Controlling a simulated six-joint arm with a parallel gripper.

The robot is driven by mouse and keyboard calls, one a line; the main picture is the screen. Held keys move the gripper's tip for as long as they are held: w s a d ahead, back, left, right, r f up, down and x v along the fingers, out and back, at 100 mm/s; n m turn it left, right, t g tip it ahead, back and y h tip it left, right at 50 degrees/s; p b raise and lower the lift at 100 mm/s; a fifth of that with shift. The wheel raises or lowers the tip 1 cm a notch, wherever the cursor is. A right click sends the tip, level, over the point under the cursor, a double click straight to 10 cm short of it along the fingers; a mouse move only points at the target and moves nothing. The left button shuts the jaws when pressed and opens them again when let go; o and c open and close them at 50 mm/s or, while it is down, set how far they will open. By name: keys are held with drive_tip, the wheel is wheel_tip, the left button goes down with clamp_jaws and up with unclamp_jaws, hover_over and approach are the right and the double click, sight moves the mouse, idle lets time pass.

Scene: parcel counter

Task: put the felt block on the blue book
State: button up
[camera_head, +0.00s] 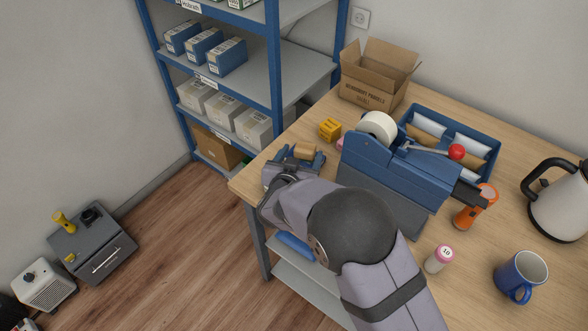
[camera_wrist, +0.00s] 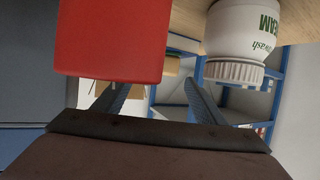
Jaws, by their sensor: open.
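My gripper (camera_head: 298,158) is over the table's left end, with its two dark blue fingers apart; they also show apart in the wrist view (camera_wrist: 152,88). A small tan block (camera_head: 305,150), possibly the felt block, shows by the fingers in the head view; I cannot tell whether it touches them. In the wrist view a tan piece (camera_wrist: 173,66) lies beyond the fingers, beside a blue-grey strip (camera_wrist: 182,42) that may be the blue book. I cannot identify the book surely; my arm hides part of the table. Nothing is clearly held.
A red object (camera_wrist: 110,38) and a white bottle (camera_wrist: 240,40) are close in the wrist view.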

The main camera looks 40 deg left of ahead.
drive_tip(key=b+v, duration=0.1)
drive_tip(key=v, duration=0.9)
drive_tip(key=shift+b, duration=0.3)
drive_tip(key=shift+r, duration=0.1)
